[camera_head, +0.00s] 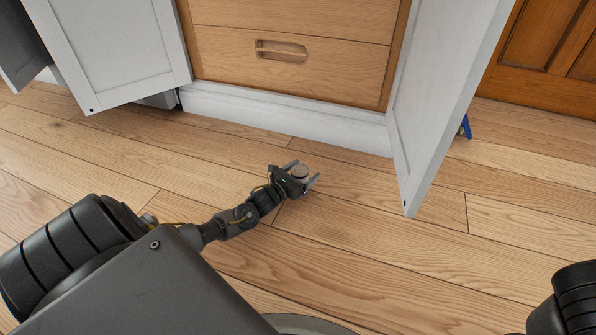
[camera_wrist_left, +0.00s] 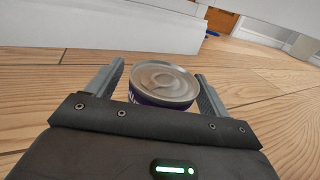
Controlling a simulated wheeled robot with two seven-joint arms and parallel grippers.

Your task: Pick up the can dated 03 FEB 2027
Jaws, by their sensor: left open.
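A small round can (camera_head: 299,171) with a pale metal lid stands upright on the wooden floor, in front of the cabinet. In the left wrist view the can (camera_wrist_left: 163,83) shows a purple side below its lid. No date can be read on it. My left gripper (camera_head: 304,175) is open, with one finger on each side of the can. In the left wrist view small gaps show between the can and the fingers. The can's lower part is hidden behind the gripper. My right gripper is not in view.
A wooden drawer unit (camera_head: 290,65) with a white base (camera_head: 270,108) stands behind the can. An open white door (camera_head: 435,100) stands to the right, another white door (camera_head: 115,50) to the left. A blue object (camera_head: 466,127) lies behind the right door. The floor around the can is clear.

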